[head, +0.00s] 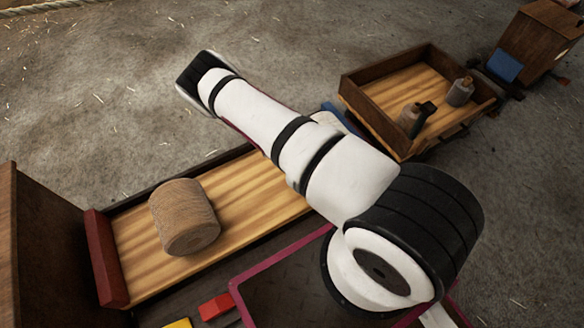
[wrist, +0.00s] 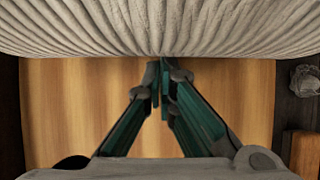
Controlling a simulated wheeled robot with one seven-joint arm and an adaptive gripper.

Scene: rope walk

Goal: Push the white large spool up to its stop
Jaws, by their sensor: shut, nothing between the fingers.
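The large white spool, wound with pale ribbed rope, fills the top of the wrist view (wrist: 160,25). In the head view only a pale curved edge (head: 327,118) shows behind my arm, likely the same spool. It is in a long wood-floored trough (head: 250,190). My gripper (wrist: 163,72) is shut and empty, low over the trough floor. Its fingertips are at the spool's near side; I cannot tell whether they touch it. My arm hides the gripper in the head view. A blue block (head: 345,120) at the trough's far right end is partly hidden, perhaps a stop.
A tan spool (head: 184,215) lies in the trough's left part, near a red end block (head: 105,258). A wooden tray (head: 370,82) with small bottles stands at the upper right. Dark trough walls flank the gripper. A red block (head: 215,306) is at the front.

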